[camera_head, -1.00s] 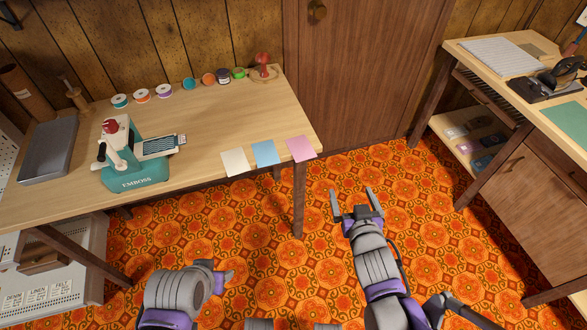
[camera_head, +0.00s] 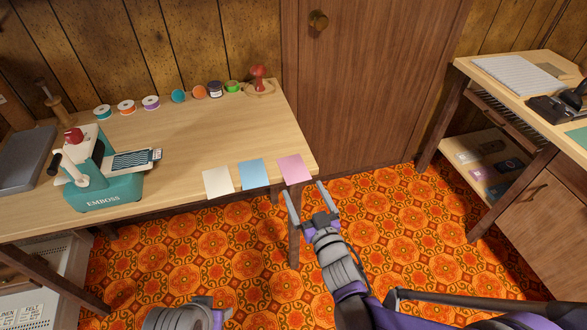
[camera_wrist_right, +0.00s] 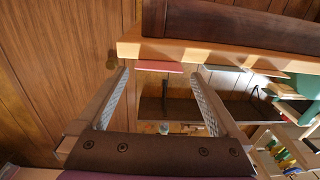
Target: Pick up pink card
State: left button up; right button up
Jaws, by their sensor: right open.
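The pink card (camera_head: 294,169) lies flat at the front right corner of the wooden table, with its near edge over the table's front edge. In the right wrist view the pink card (camera_wrist_right: 160,66) shows as a thin strip beyond and between the fingertips. My right gripper (camera_head: 304,190) is open and empty, just in front of the card with a finger toward each side; a gap to the card shows in the wrist view. My left gripper (camera_head: 212,312) is only partly in view at the bottom edge, its jaws unclear.
A blue card (camera_head: 254,174) and a cream card (camera_head: 218,182) lie left of the pink one along the same edge. A green embossing press (camera_head: 105,188), several spools and a red-knobbed stamp (camera_head: 258,78) stand on the table (camera_head: 190,135). Patterned floor lies open to the right.

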aim_at(294, 169)
jog(key=x, duration=0.4)
jog(key=shift+r, duration=0.1)
jog(key=c, duration=1)
